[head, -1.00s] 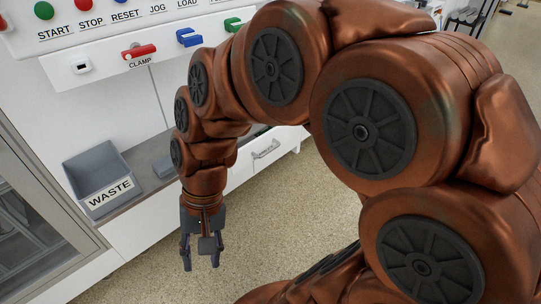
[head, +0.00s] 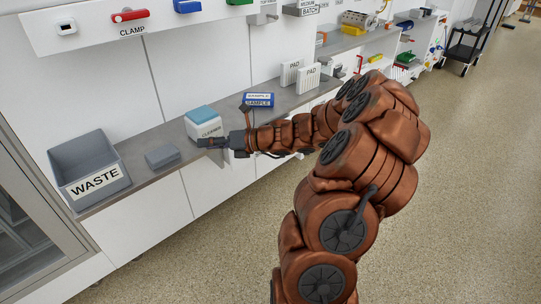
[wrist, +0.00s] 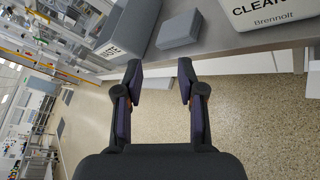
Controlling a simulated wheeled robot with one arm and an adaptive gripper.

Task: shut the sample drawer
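My gripper (head: 208,143) reaches left along the front of the bench, just in front of the white cleaner box, in the head view. In the wrist view its two fingers (wrist: 160,82) are apart with nothing held between them. The sample drawer cannot be made out for certain; my arm covers much of the bench front. In the wrist view a narrow white piece (wrist: 185,72) shows beside the right fingertip, below the bench edge. I cannot tell if it belongs to the drawer or if it touches the finger.
On the grey bench stand a waste bin (head: 92,170), a grey block (head: 162,156), the cleaner box (head: 203,122), a blue sample box (head: 258,100) and two white pad boxes (head: 308,78). A glass-fronted cabinet (head: 35,235) stands at left. The speckled floor (head: 430,200) is clear at right.

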